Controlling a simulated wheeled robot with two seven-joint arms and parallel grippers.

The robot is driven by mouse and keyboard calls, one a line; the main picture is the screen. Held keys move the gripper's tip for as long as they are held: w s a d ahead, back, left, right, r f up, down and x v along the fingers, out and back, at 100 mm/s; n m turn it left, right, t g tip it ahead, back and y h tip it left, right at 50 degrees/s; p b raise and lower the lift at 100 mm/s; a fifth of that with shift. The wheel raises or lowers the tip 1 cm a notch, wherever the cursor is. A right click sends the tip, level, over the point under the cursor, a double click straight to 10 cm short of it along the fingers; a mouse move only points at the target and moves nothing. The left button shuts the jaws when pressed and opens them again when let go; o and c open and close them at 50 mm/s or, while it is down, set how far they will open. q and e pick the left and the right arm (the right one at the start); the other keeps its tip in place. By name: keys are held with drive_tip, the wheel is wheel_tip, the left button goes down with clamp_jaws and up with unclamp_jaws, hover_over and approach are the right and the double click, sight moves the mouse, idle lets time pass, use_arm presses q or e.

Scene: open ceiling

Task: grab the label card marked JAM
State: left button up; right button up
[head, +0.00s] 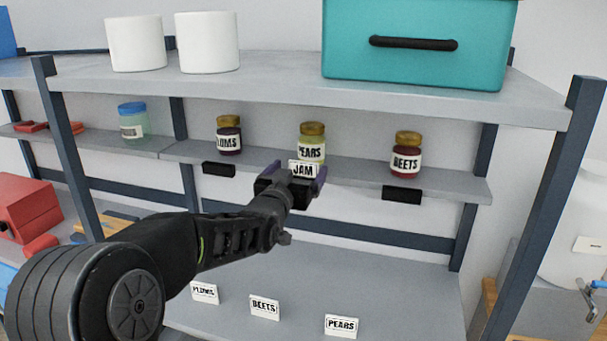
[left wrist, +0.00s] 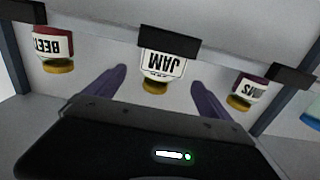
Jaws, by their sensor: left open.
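The white card marked JAM (head: 303,168) stands at the front edge of the middle shelf, in front of the jar labelled PEARS (head: 311,133). In the left wrist view the JAM card (left wrist: 162,64) appears upside down at a black holder (left wrist: 168,34), with the jar's gold lid (left wrist: 155,88) behind it. My left gripper (head: 297,174) is open, its purple fingers on either side of the card. In the left wrist view both fingers are apart from the card. The card's holder is hidden by the gripper in the head view. My right gripper is not in view.
Jars of plums (head: 229,136) and beets (head: 406,155) flank the pears, with empty-looking black holders (head: 402,194) on the shelf edge. Cards PLUMS (head: 204,292), BEETS (head: 264,307) and PEARS (head: 342,326) are on the lower surface. A teal box (head: 420,65) is on the top shelf.

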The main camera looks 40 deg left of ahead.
sight(303, 163)
use_arm(q)
drive_tip(key=shift+p+x, duration=0.6)
drive_tip(key=shift+x, duration=1.95)
drive_tip(key=shift+a, duration=0.15)
drive_tip(key=c, duration=1.4)
drive_tip(key=shift+r, duration=0.15)
wheel_tip(303, 163, up, 10)
drive_tip(key=shift+f+b, duration=0.1)
drive_tip(key=shift+b, duration=0.6)
